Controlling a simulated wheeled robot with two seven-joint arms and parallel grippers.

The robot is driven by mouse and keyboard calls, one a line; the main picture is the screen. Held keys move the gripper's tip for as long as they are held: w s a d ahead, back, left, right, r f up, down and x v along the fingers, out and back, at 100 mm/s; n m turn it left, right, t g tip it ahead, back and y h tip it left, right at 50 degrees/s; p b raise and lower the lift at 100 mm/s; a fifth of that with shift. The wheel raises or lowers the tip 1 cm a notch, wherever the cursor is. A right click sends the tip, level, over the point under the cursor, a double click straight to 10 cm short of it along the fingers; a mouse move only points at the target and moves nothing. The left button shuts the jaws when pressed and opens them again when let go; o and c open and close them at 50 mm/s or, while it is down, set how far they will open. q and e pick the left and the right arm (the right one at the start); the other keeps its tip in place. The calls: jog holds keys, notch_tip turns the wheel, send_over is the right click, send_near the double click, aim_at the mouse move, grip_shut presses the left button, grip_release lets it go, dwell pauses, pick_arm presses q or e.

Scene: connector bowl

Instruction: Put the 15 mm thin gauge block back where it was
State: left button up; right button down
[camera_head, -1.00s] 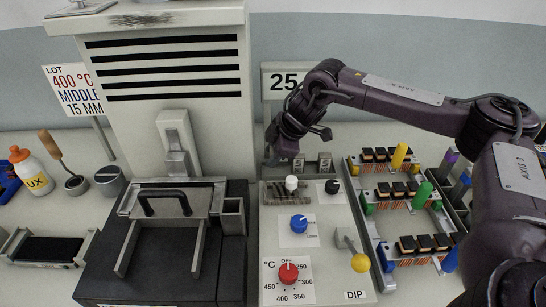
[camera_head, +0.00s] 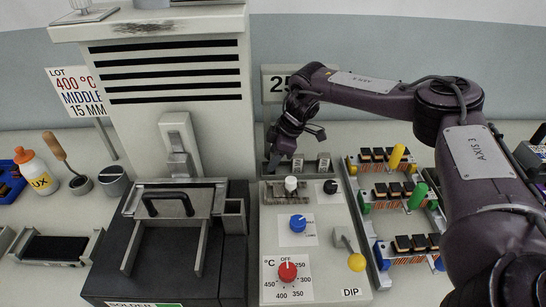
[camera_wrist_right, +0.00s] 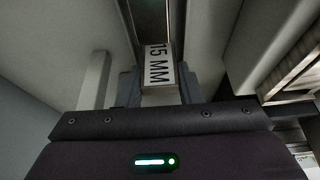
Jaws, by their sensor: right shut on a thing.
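My right gripper (camera_head: 272,163) points down at the back left of the control panel. In the right wrist view it is shut on the 15 mm thin gauge block (camera_wrist_right: 158,66), a pale plate with "15 MM" printed on it, seen between the fingers. In the head view the held block is mostly hidden by the gripper. Two other small labelled blocks (camera_head: 323,161) stand just to the right of the gripper, at the back of the panel. I cannot tell whether the held block touches the surface below. My left gripper is out of view.
The panel carries a blue knob (camera_head: 298,223), a red dial (camera_head: 287,271) and a yellow-tipped lever (camera_head: 356,262). The soldering machine (camera_head: 170,100) stands close left. A rack of boards (camera_head: 407,246) lies right. A sign (camera_head: 90,92) reads 400 °C, middle, 15 mm.

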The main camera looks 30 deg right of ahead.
aim_at(319, 155)
jog(key=c, duration=1)
grip_release()
jog(key=shift+f, duration=0.1)
jog(key=d+r, duration=0.2)
jog(key=r, duration=0.1)
jog(key=shift+s+b, duration=0.3)
jog(key=shift+s, duration=0.1)
jog(key=s+d, duration=0.1)
jog(key=d, duration=0.2)
jog(key=s+d+b, duration=0.1)
jog(key=s+d, duration=0.1)
jog(key=d, duration=0.1)
jog(key=s+d, duration=0.2)
jog(key=d, duration=0.1)
jog(key=shift+d+b, duration=0.35)
jog(key=shift+d, duration=0.05)
jog(key=shift+w, duration=0.1)
